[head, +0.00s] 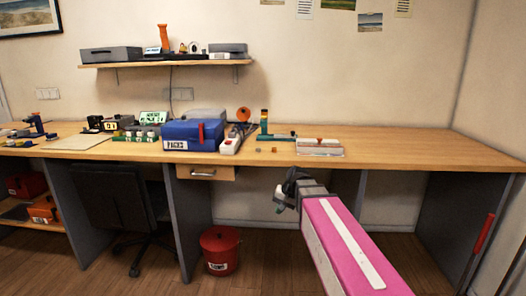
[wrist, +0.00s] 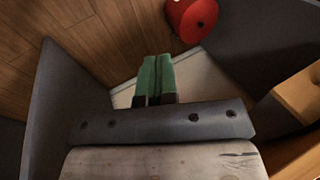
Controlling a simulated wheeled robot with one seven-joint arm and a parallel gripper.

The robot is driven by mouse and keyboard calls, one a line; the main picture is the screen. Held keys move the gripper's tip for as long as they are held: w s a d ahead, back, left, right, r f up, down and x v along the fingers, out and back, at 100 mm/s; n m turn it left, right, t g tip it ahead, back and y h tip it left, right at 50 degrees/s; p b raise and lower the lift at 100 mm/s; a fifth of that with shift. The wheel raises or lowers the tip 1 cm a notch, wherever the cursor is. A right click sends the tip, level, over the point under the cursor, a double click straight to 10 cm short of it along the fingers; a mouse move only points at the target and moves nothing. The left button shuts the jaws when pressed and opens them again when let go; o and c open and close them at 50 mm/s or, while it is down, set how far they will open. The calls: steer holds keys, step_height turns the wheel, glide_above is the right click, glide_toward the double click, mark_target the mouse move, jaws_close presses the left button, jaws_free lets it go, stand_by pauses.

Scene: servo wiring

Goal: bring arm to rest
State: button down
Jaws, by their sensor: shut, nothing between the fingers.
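My gripper (head: 281,201) is in front of the workbench in the head view, below the level of its top. My pink arm link reaches up to it from the lower right. In the wrist view the green fingers of my gripper (wrist: 155,82) lie side by side, shut, with nothing between them. The gripper touches nothing that I can see.
The wooden workbench (head: 400,142) holds a blue box (head: 180,135), a white power strip and several small parts; its right part is clear. A red bucket (head: 220,250) stands on the floor under it and shows in the wrist view (wrist: 190,18). A dark chair (head: 112,195) stands left.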

steer(key=s+d+f+n+g+h, duration=0.1)
steer(key=s+d+f+h, duration=0.3)
steer(key=s+d+f, duration=0.8)
step_height(320, 180, down, 3)
steer(key=shift+s+d+r+n+g+h, duration=0.2)
steer(key=shift+s+n+g+h, duration=0.1)
steer(key=shift+s, duration=0.2)
